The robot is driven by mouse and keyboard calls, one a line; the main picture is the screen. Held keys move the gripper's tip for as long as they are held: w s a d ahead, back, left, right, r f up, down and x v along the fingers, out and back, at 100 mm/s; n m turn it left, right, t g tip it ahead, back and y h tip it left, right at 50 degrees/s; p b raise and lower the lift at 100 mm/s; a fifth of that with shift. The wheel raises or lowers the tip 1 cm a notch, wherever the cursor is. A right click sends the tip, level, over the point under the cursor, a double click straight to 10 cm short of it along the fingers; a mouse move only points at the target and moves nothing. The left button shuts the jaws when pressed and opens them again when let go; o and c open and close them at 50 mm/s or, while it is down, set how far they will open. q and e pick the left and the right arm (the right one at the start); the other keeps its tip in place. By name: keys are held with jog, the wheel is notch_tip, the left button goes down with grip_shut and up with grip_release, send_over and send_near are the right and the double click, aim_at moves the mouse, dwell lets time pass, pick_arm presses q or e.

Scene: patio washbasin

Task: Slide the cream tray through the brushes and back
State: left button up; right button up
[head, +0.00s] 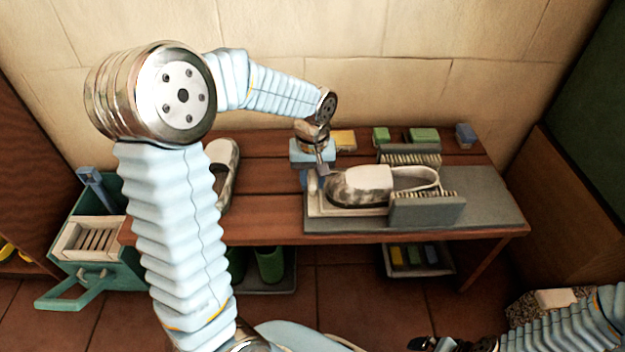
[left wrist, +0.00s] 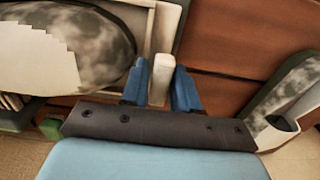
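The cream tray (head: 318,208) lies on a grey base on the wooden bench. A mottled grey-and-white slip-on shoe (head: 372,184) rests on it and also shows in the left wrist view (left wrist: 105,50). The tray's right part is between two brush blocks, the rear brush (head: 410,155) and the front brush (head: 425,208). My left gripper (head: 322,174) is at the tray's left end. In the left wrist view its blue fingers (left wrist: 160,88) close on both sides of the tray's upright cream handle (left wrist: 163,68). My right gripper (head: 437,343) is at the bottom edge, its fingers unclear.
A second shoe (head: 222,165) stands on the bench at left. Sponges and small blocks (head: 422,135) line the back. A green crate (head: 105,262) stands on the floor at left. A low tray of coloured blocks (head: 420,262) is under the bench. Bare bench lies left of the tray.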

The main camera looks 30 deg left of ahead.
aim_at(386, 171)
pick_arm(q)
grip_shut()
dwell(0.3)
jog(key=w+d+p, duration=0.1)
jog(key=w+d, duration=0.1)
jog(key=d, duration=0.2)
jog(key=w+d+p, duration=0.1)
jog(key=w+d, duration=0.2)
jog(key=d, duration=0.1)
jog(key=w+d+p, duration=0.1)
jog(key=w+d, duration=0.1)
jog(key=d, duration=0.2)
jog(key=shift+w+d, duration=0.4)
jog(key=shift+w+d+p, duration=0.4)
jog(key=shift+d, duration=0.25)
grip_release()
jog(key=shift+d, duration=0.1)
notch_tip(386, 171, up, 14)
jog(key=p, duration=0.1)
jog(key=shift+p, duration=0.35)
